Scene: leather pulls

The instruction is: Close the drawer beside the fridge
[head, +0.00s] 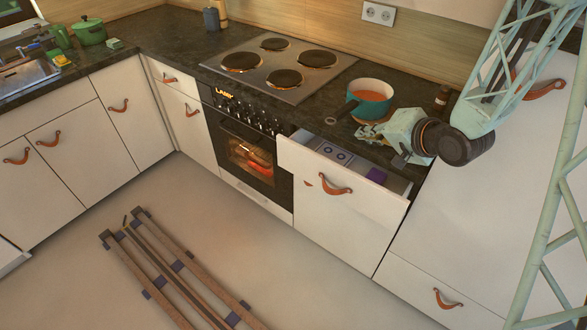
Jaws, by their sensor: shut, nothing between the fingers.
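The drawer (370,208) beside the fridge is pulled out from under the dark worktop, to the right of the oven. It has a white front with an orange-brown leather pull (336,188). Boxes with blue markings and a purple item show inside it. The tall white fridge front (478,195) stands to its right, with its own leather pull near the top.
A teal pot (370,102) with orange contents sits on the worktop behind the drawer, its handle pointing left. The oven (246,158) with a hob above is to the left. A wooden rail frame (175,268) lies on the floor.

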